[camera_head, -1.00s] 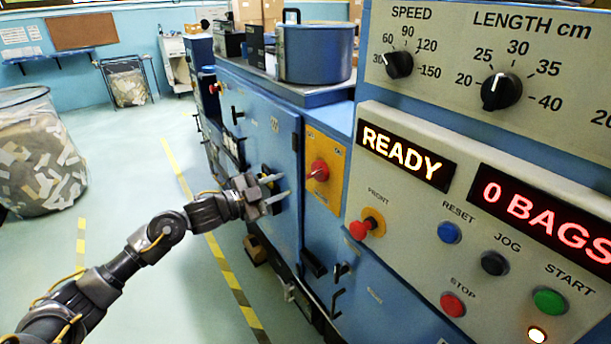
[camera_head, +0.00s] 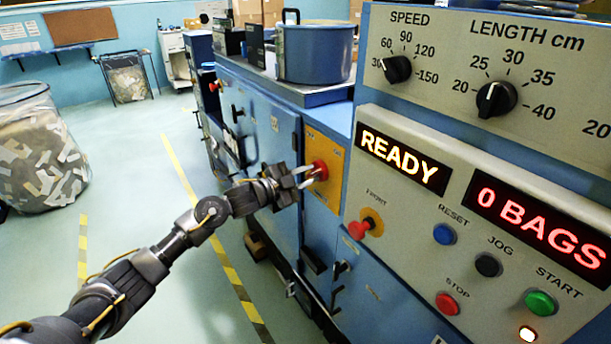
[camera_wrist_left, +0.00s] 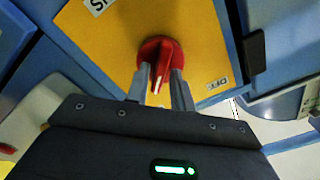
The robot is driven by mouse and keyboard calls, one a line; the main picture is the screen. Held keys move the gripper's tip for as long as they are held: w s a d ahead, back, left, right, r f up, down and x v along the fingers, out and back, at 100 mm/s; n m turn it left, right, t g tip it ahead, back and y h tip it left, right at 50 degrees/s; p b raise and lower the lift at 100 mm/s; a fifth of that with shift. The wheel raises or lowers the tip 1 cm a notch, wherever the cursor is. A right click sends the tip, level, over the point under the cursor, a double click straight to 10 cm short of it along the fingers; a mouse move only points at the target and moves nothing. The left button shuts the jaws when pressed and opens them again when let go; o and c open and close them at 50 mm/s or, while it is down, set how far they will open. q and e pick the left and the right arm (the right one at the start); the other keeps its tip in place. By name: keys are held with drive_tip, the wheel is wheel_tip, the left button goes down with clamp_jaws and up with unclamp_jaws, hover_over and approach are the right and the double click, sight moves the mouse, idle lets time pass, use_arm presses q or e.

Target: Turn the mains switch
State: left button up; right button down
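The mains switch (camera_head: 320,171) is a red rotary knob on a yellow plate (camera_head: 325,143) on the blue machine's side. In the left wrist view the red knob (camera_wrist_left: 155,50) has a raised bar with a white mark, and an "OFF" label shows to its lower right. My left gripper (camera_head: 308,177) is at the knob. Its fingers are apart, one on each side of the bar in the left wrist view (camera_wrist_left: 160,78). Whether they touch it I cannot tell. My right gripper is not in view.
The control panel (camera_head: 480,195) at right has lit READY and 0 BAGS displays, a red knob (camera_head: 358,230) and several push buttons. A blue pot (camera_head: 314,53) stands on the machine. A bin of paper scraps (camera_head: 40,150) stands at left. The floor between is clear.

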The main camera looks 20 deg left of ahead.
use_arm(q)
drive_tip(key=shift+a, duration=0.1)
clamp_jaws()
drive_tip(key=shift+w+a+r+n+p, duration=0.1)
drive_tip(key=shift+w+a+n+p, duration=0.05)
drive_tip(key=shift+n+p, duration=3.75)
drive_tip(key=shift+w+a+n+p, duration=0.1)
drive_tip(key=shift+n+p, duration=2.6)
drive_tip(key=shift+n, duration=2.4)
drive_tip(key=shift+o, duration=1.4)
unclamp_jaws()
